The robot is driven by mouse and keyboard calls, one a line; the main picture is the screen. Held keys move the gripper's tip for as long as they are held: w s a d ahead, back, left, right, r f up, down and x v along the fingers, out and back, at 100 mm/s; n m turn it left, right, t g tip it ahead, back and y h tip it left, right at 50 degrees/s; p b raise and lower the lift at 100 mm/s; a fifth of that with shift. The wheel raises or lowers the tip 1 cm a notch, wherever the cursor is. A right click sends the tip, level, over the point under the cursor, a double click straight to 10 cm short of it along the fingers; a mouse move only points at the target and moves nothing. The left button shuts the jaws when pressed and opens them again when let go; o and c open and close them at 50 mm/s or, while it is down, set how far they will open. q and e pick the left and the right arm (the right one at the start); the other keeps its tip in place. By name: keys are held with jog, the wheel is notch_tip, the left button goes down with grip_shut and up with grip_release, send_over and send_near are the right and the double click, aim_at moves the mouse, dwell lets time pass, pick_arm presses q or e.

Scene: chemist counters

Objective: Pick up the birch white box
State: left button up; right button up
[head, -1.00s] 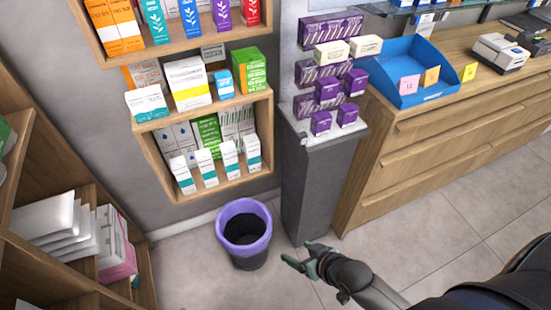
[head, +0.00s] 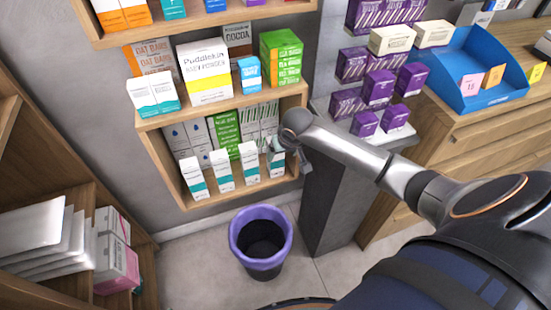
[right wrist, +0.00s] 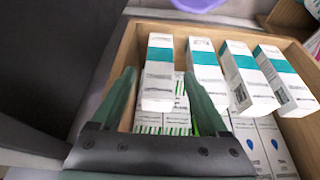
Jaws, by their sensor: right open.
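Several alike white boxes with a teal band stand in a row at the front of the lower wooden shelf; which one is called birch I cannot tell. The rightmost white box (head: 277,168) in the head view is partly covered by my right gripper (head: 279,146). In the right wrist view this white box (right wrist: 158,88) shows between the two fingertips of my open right gripper (right wrist: 159,71), with a gap on each side. It stands upright on the shelf and is not gripped. My left gripper is not in view.
Other white boxes (head: 223,170) stand close beside it, with green-and-white boxes (right wrist: 162,122) behind. The lower shelf (head: 243,190) has a wooden rim and side walls. A purple-rimmed bin (head: 262,213) stands below. A grey pedestal with purple boxes (head: 379,86) is to the right.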

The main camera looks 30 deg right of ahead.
jog(key=shift+w+d+f+b, duration=0.15)
jog(key=shift+w+d+b, duration=0.1)
jog(key=shift+w, duration=0.75)
jog(key=shift+w+d+f+b, duration=0.1)
jog(key=shift+w+d+b, duration=0.1)
jog(key=shift+w, duration=0.75)
jog(key=shift+w+d+f+b, duration=0.15)
jog(key=shift+w+d+b, duration=0.1)
jog(key=shift+w, duration=0.75)
jog(key=shift+w+f, duration=0.1)
jog(key=shift+f, duration=0.1)
grip_shut()
